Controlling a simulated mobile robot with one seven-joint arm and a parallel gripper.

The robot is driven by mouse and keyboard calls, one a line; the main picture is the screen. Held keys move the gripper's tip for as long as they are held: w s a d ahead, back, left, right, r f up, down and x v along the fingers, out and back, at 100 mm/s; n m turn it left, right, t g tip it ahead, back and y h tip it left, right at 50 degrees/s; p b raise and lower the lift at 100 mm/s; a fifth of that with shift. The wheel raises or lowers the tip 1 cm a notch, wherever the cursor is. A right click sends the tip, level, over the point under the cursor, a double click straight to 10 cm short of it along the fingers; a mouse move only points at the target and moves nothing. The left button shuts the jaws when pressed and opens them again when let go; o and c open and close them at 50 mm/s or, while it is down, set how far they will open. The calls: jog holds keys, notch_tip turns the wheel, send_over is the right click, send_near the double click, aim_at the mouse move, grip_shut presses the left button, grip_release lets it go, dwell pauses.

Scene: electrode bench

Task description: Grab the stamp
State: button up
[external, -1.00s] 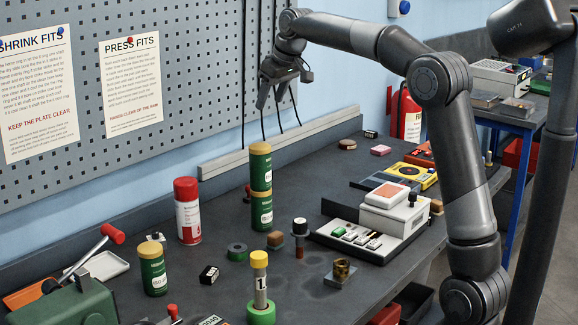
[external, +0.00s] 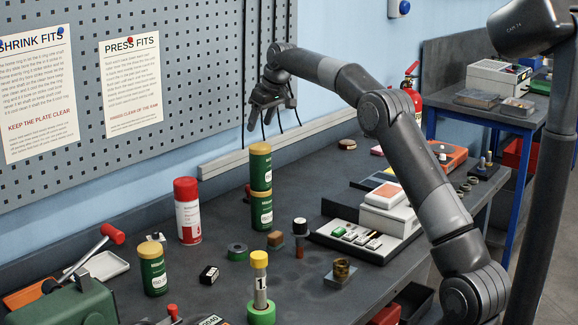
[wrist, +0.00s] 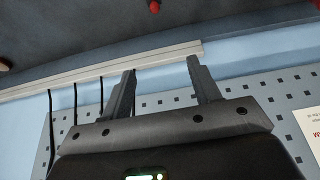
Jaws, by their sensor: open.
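My gripper (external: 270,118) is open and empty, high in front of the pegboard above the back of the bench. In the wrist view its two fingers (wrist: 162,66) stand apart with only wall and ledge behind them. I cannot tell for sure which object is the stamp. A small black-and-white block (external: 209,275) lies nearer the front. My gripper is far from all of these.
Two stacked green cans (external: 261,205) stand at the back, right of a red-and-white spray can (external: 187,210). A grey device (external: 380,222) stands at right. A yellow-topped post (external: 260,280) is at the front. A pale ledge (external: 285,140) runs along the wall.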

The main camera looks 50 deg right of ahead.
send_near(249, 193)
jog(key=x, duration=0.4)
jog(key=shift+s+d+f, duration=0.2)
jog(key=shift+s+f, duration=0.1)
jog(key=shift+s, duration=0.05)
jog(key=shift+w+x, duration=0.15)
jog(key=shift+x, duration=1.2)
jog(key=shift+w+x, duration=0.1)
jog(key=shift+x, duration=1.25)
jog(key=shift+d+r, duration=0.1)
jog(key=c, duration=1.1)
